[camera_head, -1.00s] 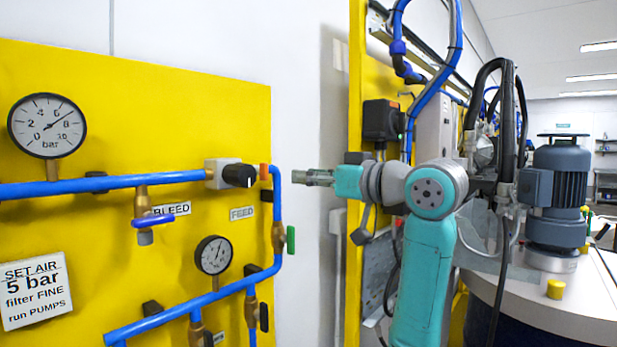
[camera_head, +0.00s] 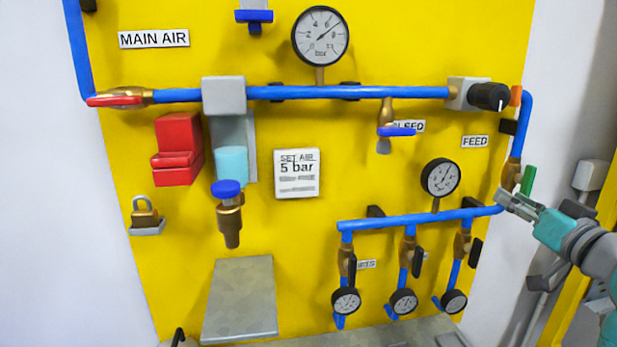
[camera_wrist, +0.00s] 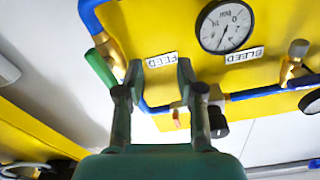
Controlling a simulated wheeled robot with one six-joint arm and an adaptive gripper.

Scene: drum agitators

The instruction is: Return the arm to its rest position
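My gripper (camera_head: 508,203) is at the right in the head view, in front of the right edge of the yellow panel (camera_head: 400,40). Its fingertips appear close to the green feed lever (camera_head: 527,180) and the blue pipe; I cannot tell the exact gap. In the wrist view my gripper (camera_wrist: 157,75) has its two fingers spread apart with nothing held between them. The FEED label (camera_wrist: 160,60) shows between the fingers. The green lever (camera_wrist: 101,68) is just left of the left finger. Most of my arm is outside the head view.
The black regulator knob (camera_head: 489,97) sticks out above my gripper. A blue pipe (camera_head: 525,120) runs down the panel's right edge. A row of small gauges (camera_head: 403,302) is at lower right. A grey switch box (camera_head: 590,175) and yellow post (camera_head: 565,290) are at far right.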

